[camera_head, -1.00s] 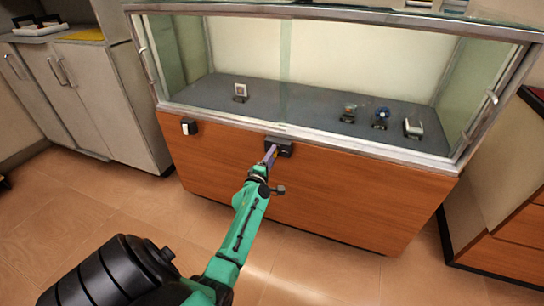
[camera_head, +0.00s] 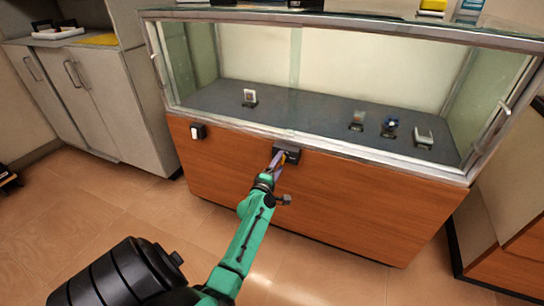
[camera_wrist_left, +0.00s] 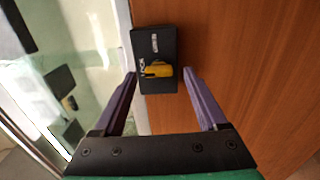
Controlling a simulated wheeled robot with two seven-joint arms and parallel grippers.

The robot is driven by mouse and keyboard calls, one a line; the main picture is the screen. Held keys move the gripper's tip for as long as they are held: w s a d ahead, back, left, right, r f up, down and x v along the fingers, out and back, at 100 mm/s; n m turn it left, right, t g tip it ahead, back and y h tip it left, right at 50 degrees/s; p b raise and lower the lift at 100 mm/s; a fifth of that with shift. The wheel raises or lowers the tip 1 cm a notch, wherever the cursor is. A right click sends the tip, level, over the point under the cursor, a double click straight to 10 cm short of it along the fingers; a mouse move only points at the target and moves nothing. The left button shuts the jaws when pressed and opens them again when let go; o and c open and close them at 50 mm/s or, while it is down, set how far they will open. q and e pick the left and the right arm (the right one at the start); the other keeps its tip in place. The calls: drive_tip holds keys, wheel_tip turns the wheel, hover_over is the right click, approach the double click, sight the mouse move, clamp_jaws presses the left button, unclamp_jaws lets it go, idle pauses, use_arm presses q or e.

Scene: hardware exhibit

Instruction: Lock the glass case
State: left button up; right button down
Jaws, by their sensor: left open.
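The glass case (camera_head: 320,131) stands ahead, with a clear display section over a brown wooden base. A small black lock box (camera_head: 287,149) is mounted at the top of the wooden front. In the left wrist view the lock box (camera_wrist_left: 152,45) carries a pale label and a yellow knob or key (camera_wrist_left: 157,70). My left gripper (camera_head: 277,158) is at the lock box in the head view. In the left wrist view my left gripper (camera_wrist_left: 160,73) is open, its purple fingers on either side of the yellow piece. Contact cannot be told. My right gripper is out of view.
A white switch-like item on black (camera_head: 197,132) is on the wooden front at left. Several small exhibits, including a white one (camera_head: 423,138), stand inside the case. Grey cabinets (camera_head: 95,110) stand at left, a wooden-fronted cabinet (camera_head: 510,255) at right. The tiled floor between is clear.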

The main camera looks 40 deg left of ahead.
use_arm(q)
drive_tip(key=p+v, duration=0.1)
drive_tip(key=v, duration=1.2)
drive_tip(key=shift+s+d, duration=0.15)
drive_tip(key=shift+s, duration=0.2)
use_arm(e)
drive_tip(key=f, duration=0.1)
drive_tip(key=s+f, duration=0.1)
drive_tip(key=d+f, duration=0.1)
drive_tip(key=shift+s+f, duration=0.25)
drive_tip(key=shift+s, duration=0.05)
